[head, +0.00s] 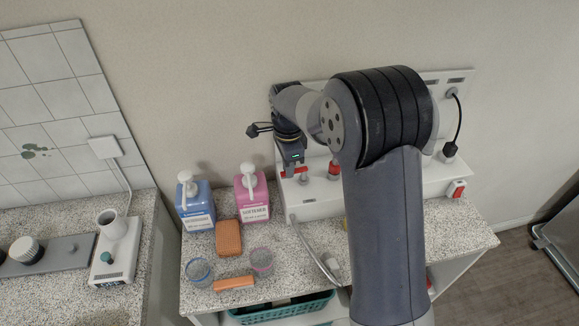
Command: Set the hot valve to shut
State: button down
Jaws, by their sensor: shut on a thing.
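My gripper (292,168) reaches down in front of the white panel at the back of the counter. Its fingers are shut on a red valve handle (303,171), whose red ends show on either side of the fingertips. The handle looks roughly crosswise, but the fingers hide its middle. A second red fitting (333,168) stands a little to the right, partly behind my arm. Labels for hot or cold are too small to read. My arm hides much of the panel's middle.
A blue bottle (196,207), a pink softener bottle (253,199), an orange sponge (229,238) and two small cups stand left on the speckled counter (470,230). A grey hose (312,254) hangs in front. A red switch (456,189) and black plug (449,149) are right.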

jog(key=shift+w+m, duration=0.2)
jog(key=shift+m, duration=0.2)
jog(key=c, duration=1.4)
grip_release()
notch_tip(320, 180, up, 11)
jog(key=b, duration=0.1)
jog(key=shift+f, duration=0.15)
notch_tip(320, 180, down, 11)
jog(key=shift+r+p, duration=0.1)
jog(key=shift+p, duration=0.5)
jog(key=shift+s, duration=0.15)
jog(key=shift+n, duration=0.3)
